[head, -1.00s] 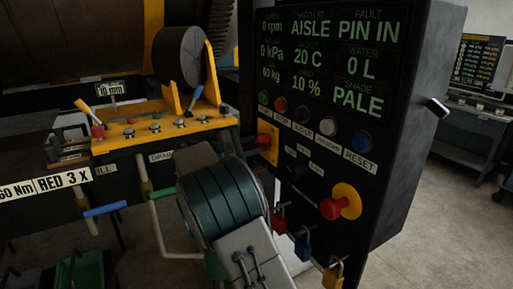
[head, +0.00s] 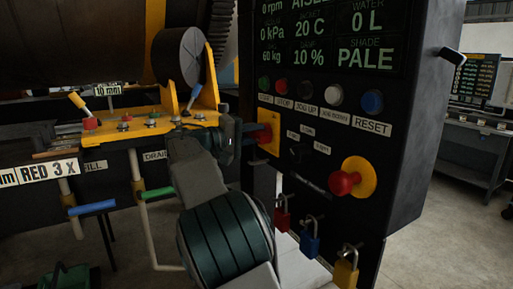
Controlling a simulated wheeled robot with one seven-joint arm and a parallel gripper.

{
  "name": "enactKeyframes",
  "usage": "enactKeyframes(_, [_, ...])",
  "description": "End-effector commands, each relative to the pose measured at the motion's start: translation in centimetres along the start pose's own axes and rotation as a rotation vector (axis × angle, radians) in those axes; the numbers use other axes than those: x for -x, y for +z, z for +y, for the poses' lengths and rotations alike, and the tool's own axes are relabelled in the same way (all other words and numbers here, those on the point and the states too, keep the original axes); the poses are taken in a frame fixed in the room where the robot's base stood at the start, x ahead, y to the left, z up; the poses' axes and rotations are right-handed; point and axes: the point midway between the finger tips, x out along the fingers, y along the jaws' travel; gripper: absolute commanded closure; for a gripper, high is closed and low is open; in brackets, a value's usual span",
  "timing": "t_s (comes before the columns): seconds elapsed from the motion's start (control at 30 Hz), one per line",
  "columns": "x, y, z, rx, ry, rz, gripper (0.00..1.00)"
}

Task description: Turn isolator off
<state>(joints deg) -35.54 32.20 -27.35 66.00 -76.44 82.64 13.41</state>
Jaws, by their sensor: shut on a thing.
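The isolator is a red handle (head: 263,134) on a yellow plate (head: 274,146), at the left edge of the black control panel's front. My gripper (head: 254,133) reaches it from the left and is shut on the red handle. The fingers and my wrist cover part of the handle, so its exact angle is hard to read.
The black control panel (head: 405,150) has a row of buttons and a red mushroom button (head: 343,183) on a yellow disc. Red (head: 283,220), blue (head: 309,245) and yellow (head: 346,274) padlocks hang below.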

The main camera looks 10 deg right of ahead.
Motion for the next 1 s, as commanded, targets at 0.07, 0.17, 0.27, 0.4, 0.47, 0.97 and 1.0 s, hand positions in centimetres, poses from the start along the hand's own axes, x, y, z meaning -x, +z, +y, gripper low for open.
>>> enactKeyframes(0.07, [0.05, 0.07, -0.68, -0.075, 0.0, 0.001, 1.0])
enactKeyframes(0.17, [0.04, 0.07, -0.64, -0.17, 0.0, 0.001, 1.0])
enactKeyframes(0.27, [0.06, 0.06, -0.61, -0.262, -0.001, 0.001, 1.0])
enactKeyframes(0.4, [0.04, 0.06, -0.44, -0.379, 0.0, 0.001, 1.0])
enactKeyframes(0.47, [0.05, 0.05, -0.41, -0.425, -0.001, 0.001, 1.0])
enactKeyframes(0.97, [0.07, -0.01, -0.09, -0.641, -0.002, 0.0, 1.0])
enactKeyframes(1.0, [0.07, -0.01, -0.07, -0.647, -0.002, 0.0, 1.0])
